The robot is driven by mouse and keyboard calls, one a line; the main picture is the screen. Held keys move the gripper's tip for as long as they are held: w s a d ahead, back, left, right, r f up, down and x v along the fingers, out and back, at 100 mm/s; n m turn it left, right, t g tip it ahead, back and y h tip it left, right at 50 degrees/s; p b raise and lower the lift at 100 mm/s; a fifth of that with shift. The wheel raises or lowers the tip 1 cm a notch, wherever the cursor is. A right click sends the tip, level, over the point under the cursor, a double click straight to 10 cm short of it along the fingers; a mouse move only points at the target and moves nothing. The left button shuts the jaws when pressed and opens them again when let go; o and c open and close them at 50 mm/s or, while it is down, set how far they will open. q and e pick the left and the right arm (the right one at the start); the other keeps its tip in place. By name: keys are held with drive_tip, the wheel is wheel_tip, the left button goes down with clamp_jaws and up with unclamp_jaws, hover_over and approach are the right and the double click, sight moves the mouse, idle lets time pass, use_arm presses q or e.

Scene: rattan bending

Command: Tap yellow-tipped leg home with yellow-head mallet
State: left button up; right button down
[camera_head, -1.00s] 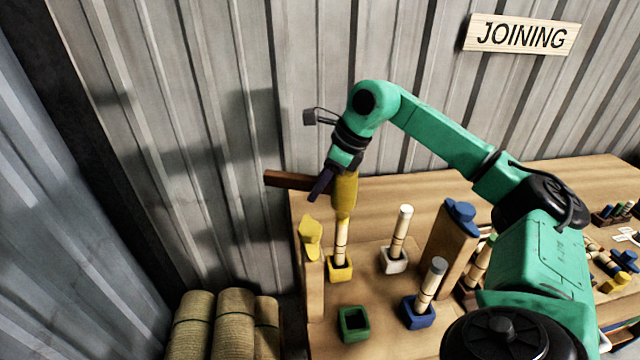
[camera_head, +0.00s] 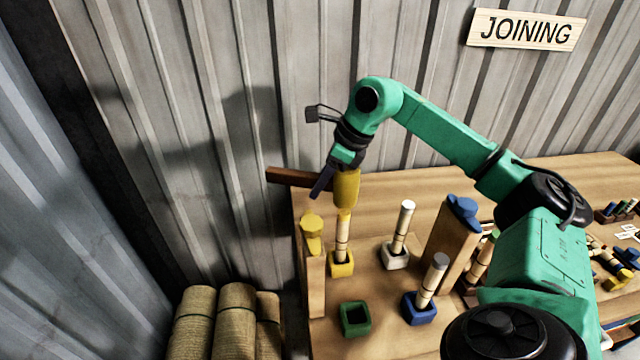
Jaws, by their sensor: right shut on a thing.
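My right gripper (camera_head: 328,179) is shut on the dark brown handle of the yellow-head mallet (camera_head: 347,188). The handle points left, and the yellow head hangs upright on the right side of the fingers. Directly under the head, the pale yellow-tipped leg (camera_head: 342,238) stands nearly upright in the yellow socket (camera_head: 341,265). The head's lower end is at the leg's top; I cannot tell whether they touch. My left gripper is out of view.
A wooden post with a yellow top (camera_head: 312,232) stands close left of the leg. White (camera_head: 394,259) and blue (camera_head: 419,310) sockets hold legs; the green socket (camera_head: 354,319) is empty. A blue-topped post (camera_head: 452,235) stands right.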

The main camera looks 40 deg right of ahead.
drive_tip(key=shift+r, duration=0.85)
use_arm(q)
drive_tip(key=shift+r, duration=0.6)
use_arm(e)
drive_tip(key=shift+f, duration=0.2)
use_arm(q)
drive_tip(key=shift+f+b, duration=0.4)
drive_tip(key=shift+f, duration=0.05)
use_arm(e)
drive_tip(key=shift+f, duration=0.6)
